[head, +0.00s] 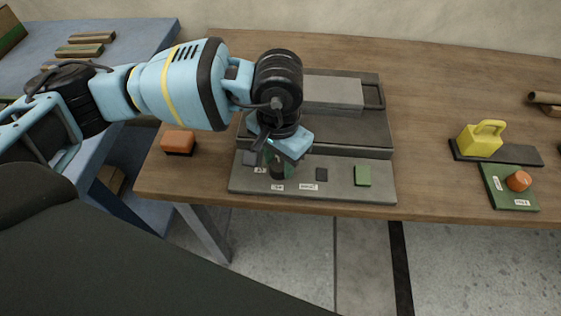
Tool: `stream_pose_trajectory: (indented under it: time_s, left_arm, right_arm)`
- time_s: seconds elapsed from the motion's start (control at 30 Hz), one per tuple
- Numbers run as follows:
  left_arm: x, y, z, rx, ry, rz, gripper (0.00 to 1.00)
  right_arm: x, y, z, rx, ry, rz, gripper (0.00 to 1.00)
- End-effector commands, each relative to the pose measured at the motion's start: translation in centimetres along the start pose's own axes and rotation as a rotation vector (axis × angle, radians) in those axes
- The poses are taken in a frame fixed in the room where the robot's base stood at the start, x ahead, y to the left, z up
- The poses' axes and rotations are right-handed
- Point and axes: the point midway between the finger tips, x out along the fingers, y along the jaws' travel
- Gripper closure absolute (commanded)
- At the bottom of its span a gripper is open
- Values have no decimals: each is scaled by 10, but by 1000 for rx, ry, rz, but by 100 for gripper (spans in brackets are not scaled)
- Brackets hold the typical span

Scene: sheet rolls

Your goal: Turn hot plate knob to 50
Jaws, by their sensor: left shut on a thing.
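The hot plate (327,137) is a grey device on the wooden table, with a low front panel (337,172) that carries small labels. Its knob (278,171) is dark and sits on the left part of the panel, mostly covered by my left gripper. My left gripper (277,163) points down over the panel and is shut on the knob. The knob's pointer and its setting cannot be read. A green square (363,176) and a small dark square (321,175) are on the panel to the right. My right gripper is not in view.
An orange block (179,142) stands left of the hot plate. A yellow block with a handle (481,139) is on a dark plate at right, near a green board (508,188) with an orange knob (519,181). The table between is clear. A blue table (60,45) is at left.

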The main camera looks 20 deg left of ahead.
Motion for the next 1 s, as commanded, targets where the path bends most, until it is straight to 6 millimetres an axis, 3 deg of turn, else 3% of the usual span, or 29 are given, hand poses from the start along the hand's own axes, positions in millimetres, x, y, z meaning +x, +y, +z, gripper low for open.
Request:
stream_pose_trajectory:
  time_s: [0.4, 0.93, 0.97, 1.0]
  left_arm:
    - [1, 0, 0, 173, 0, 0, 86]
    - [-1, 0, 0, 194, 1, -1, 86]
    - [-1, 0, 0, 194, 1, -1, 60]
    - [-1, 0, 0, 194, 1, -1, 54]
  right_arm:
    - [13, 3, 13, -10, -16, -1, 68]
    - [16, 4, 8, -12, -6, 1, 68]
    - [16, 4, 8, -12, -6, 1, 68]
    - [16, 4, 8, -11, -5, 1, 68]
